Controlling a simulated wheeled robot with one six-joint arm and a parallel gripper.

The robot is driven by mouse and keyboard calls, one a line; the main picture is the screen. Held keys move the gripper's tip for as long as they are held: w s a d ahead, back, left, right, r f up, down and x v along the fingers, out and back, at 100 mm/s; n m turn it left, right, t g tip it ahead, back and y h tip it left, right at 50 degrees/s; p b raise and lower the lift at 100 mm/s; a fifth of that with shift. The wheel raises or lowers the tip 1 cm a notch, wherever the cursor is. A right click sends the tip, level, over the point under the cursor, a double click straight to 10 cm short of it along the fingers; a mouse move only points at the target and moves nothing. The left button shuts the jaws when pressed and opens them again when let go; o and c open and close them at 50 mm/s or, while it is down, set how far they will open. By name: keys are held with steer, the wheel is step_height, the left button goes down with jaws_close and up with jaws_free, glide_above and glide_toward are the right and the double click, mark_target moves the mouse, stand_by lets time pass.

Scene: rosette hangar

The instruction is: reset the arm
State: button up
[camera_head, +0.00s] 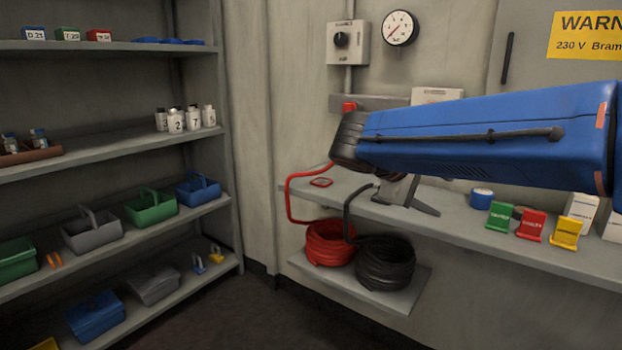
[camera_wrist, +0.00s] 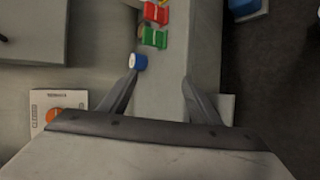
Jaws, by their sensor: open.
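My blue arm link (camera_head: 480,135) reaches in from the right in the head view and ends in a dark wrist above the wall counter. My gripper (camera_head: 410,203) hangs from it over the counter. In the wrist view my gripper (camera_wrist: 159,76) is open, its two dark fingers spread apart. I see nothing held between them. The counter surface (camera_wrist: 160,105) lies beyond the fingers. A small blue-and-white round item (camera_wrist: 138,61) is just past the left fingertip, apart from it as far as I can tell.
Green (camera_head: 500,215), red (camera_head: 531,224) and yellow (camera_head: 566,233) holders stand along the counter (camera_head: 460,220). Red (camera_head: 330,243) and black (camera_head: 385,262) cable coils sit on a lower shelf. Shelving (camera_head: 110,150) with bins stands left. A gauge (camera_head: 400,27) is on the wall.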

steer(key=s+d+f+m+g+y, duration=0.1)
steer(key=s+d+f+y, duration=0.2)
steer(key=s+f, duration=0.35)
steer(key=s+d+f+m+g+y, duration=0.1)
steer(key=s+d+f+m+y, duration=0.15)
steer(key=s+f, duration=0.35)
steer(key=s+a+f+m+t+y, duration=0.1)
steer(key=s+a+f+m+y, duration=0.2)
steer(key=s+f, duration=0.6)
steer(key=s+a+y, duration=0.1)
steer(key=s+y, duration=0.1)
steer(key=s, duration=0.1)
steer(key=shift+m+t, duration=0.35)
steer(key=shift+t, duration=0.05)
